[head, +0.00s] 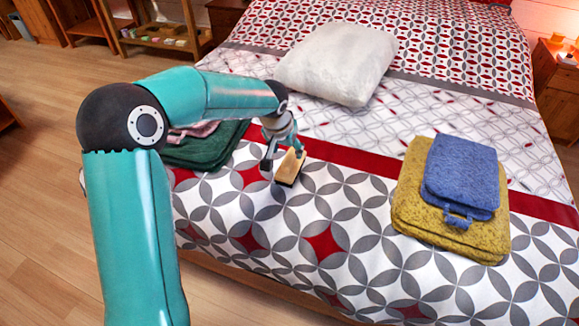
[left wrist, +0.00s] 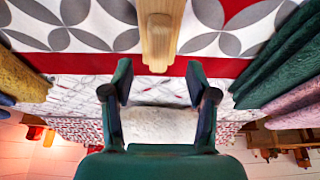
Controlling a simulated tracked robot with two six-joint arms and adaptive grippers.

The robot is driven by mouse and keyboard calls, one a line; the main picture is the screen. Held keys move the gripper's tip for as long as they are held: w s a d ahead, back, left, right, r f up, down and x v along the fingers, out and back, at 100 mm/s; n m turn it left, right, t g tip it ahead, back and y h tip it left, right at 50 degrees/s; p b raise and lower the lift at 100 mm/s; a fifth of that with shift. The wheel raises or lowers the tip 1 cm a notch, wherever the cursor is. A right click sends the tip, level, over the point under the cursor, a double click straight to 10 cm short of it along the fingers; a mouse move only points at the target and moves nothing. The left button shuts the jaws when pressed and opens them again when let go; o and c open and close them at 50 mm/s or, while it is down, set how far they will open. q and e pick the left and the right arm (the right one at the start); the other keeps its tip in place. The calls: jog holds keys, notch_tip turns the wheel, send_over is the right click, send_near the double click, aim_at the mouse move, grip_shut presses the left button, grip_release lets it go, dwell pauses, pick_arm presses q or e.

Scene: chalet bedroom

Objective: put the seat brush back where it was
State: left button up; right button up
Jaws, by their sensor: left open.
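The seat brush (head: 290,168), with a light wooden body and a dark underside, lies on the patterned bedspread near the red stripe. In the left wrist view its wooden part (left wrist: 158,32) points from the top edge toward the space between my fingers. My left gripper (head: 282,158) is open at the brush, with one finger to each side in the head view. In the left wrist view the open fingers (left wrist: 164,90) are apart and nothing is clamped between them; whether they touch the brush I cannot tell. My right gripper is in neither view.
A yellow towel (head: 409,212) with a blue one (head: 460,175) on top lies to the right on the bed. A green towel (head: 205,152) with a pink cloth (head: 190,133) lies left, partly behind my arm. A white pillow (head: 338,63) lies behind.

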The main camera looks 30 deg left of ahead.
aim_at(291, 156)
pick_arm(q)
jog(key=shift+w+b+x, duration=0.15)
jog(key=shift+b+x, duration=0.05)
jog(key=shift+x, duration=1.4)
jog(key=shift+w+b+x, duration=0.15)
jog(key=shift+b+x, duration=0.05)
jog(key=shift+x, duration=1.4)
jog(key=shift+c, duration=0.3)
jog(key=c, duration=0.8)
jog(key=shift+r, duration=0.1)
jog(key=shift+r, duration=0.1)
